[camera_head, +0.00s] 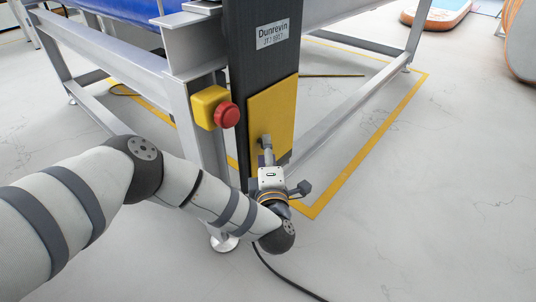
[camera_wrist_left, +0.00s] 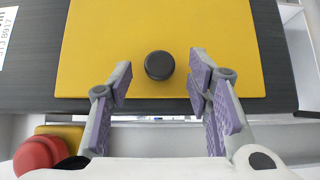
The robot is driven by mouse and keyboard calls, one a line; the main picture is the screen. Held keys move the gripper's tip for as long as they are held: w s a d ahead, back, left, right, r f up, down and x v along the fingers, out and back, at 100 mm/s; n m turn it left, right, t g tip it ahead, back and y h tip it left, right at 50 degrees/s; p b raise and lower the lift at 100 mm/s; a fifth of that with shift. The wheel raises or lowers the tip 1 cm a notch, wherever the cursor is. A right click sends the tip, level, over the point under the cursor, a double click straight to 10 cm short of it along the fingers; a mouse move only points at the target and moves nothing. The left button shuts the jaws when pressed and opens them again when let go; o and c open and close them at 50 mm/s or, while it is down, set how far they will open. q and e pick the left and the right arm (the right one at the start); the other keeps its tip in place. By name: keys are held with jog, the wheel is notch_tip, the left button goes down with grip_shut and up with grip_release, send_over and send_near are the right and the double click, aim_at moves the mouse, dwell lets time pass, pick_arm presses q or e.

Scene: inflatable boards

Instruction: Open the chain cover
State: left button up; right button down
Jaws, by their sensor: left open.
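The chain cover (camera_head: 273,112) is a flat yellow panel on the dark upright of the machine frame. It fills the upper middle of the left wrist view (camera_wrist_left: 210,30). A round black knob (camera_wrist_left: 159,65) sits near its lower edge in that view. My left gripper (camera_head: 280,168) is in front of the cover's lower part in the head view. Its purple-padded fingers are open in the left wrist view, one on each side of the knob with a gap to both. I cannot tell how far the fingertips are from the panel. My right gripper is not in view.
A red emergency button (camera_head: 227,115) on a yellow box (camera_head: 208,106) sticks out left of the cover. A white label (camera_head: 272,32) is above it. Grey frame beams (camera_head: 350,102) run off both sides. A black cable (camera_head: 283,277) lies on the floor.

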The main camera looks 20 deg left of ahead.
pick_arm(q)
jog(key=shift+w+a, duration=0.3)
jog(key=shift+w, duration=0.25)
grip_shut()
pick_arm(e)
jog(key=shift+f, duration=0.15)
pick_arm(q)
jog(key=shift+d, duration=0.1)
